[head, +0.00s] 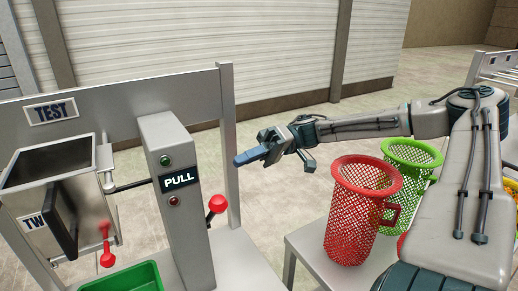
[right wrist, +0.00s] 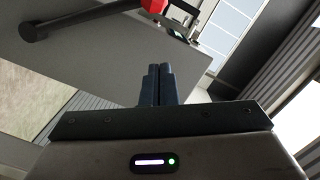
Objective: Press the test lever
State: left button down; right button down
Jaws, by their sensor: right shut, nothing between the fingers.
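My right gripper (head: 240,158) is shut and empty, its blue fingers pointing left toward the grey post (head: 160,220) with the "PULL" label. A lever with a red ball knob (head: 217,203) sticks out at the post's right side, below and left of my fingers in the picture, apart from them. A second red-ended lever (head: 105,245) is on the metal box at left, under the "TEST" sign (head: 51,110). In the right wrist view the shut fingers (right wrist: 159,72) point at a grey surface, and a dark rod with a red part (right wrist: 150,8) shows at the top. My left gripper is not in view.
A red mesh basket (head: 352,205) and a green mesh basket (head: 410,160) stand on a grey table (head: 305,240) at right, under my right arm. A green tray (head: 125,278) sits at the post's foot. Grey frame uprights (head: 229,130) stand behind the post.

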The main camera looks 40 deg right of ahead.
jog(key=d+p, duration=0.2)
jog(key=d, duration=0.1)
jog(key=shift+s+d, duration=0.15)
jog(key=shift+d, duration=0.25)
